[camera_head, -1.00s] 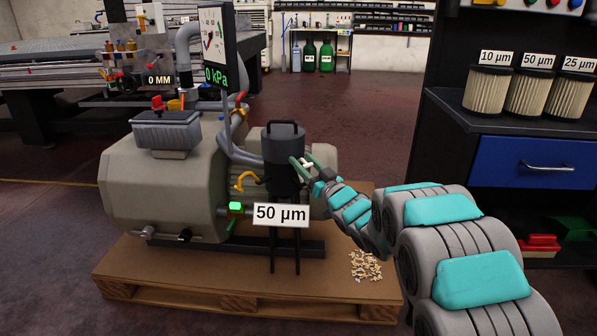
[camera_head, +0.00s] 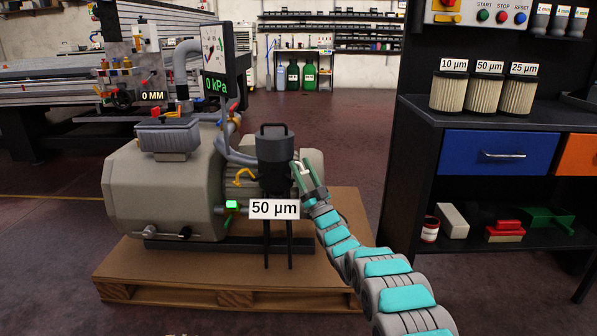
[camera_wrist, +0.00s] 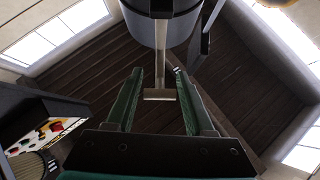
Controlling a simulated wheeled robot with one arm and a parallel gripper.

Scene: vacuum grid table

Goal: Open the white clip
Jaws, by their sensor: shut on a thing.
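The dark cylindrical filter housing (camera_head: 274,147) stands upright on legs in front of the pump, with a handle on its lid. A small white clip (camera_head: 302,168) is on its right side; in the wrist view the clip (camera_wrist: 158,94) shows as a pale crosspiece on a narrow strip below the housing (camera_wrist: 160,30). My gripper (camera_head: 301,170) reaches up from the lower right to the housing's side. The exact contact is too small to see.
The beige pump (camera_head: 165,185) sits on a wooden pallet (camera_head: 190,290), with a 0 kPa display (camera_head: 217,85). A "50 µm" label (camera_head: 274,209) is in front of the housing. At right, a shelf unit holds several filters (camera_head: 485,92) above a blue drawer (camera_head: 497,157). Floor between is clear.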

